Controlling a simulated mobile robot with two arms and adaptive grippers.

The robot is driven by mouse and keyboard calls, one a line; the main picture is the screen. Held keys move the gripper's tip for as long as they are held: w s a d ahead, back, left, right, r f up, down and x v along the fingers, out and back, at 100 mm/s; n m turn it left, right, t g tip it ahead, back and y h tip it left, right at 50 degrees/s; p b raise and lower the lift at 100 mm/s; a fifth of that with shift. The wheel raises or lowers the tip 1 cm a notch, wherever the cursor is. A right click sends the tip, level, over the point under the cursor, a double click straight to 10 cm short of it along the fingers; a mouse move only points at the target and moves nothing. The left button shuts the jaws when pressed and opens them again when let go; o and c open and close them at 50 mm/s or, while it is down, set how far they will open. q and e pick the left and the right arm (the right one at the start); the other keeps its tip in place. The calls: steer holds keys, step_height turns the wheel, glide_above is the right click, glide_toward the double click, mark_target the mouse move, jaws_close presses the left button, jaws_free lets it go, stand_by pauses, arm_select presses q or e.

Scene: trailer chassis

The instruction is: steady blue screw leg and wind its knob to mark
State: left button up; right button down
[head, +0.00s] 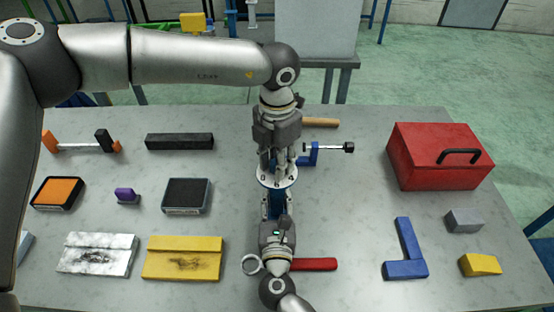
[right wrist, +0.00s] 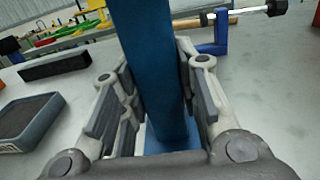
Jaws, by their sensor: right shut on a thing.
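The blue screw leg (head: 274,205) stands upright on the grey table near the middle. A pale round disc with dark marks (head: 264,181) is at its top. My left gripper (head: 279,165) points down from above, right over the disc; its fingers overlap the knob area, and I cannot tell if they are open or shut. My right gripper (head: 275,222) comes from the near side and is shut on the leg's post. In the right wrist view the blue post (right wrist: 150,70) stands between its two fingers. The knob itself is largely hidden by my left gripper.
A blue clamp (head: 313,154) with a black knob and a wooden handle (head: 320,122) lie just behind. A red-handled tool (head: 314,264) is right of my right wrist. A red toolbox (head: 435,165) stands at right. Pads and plates lie left.

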arm_select(q)
steer(key=shift+c, duration=1.3)
steer(key=shift+m, duration=0.3)
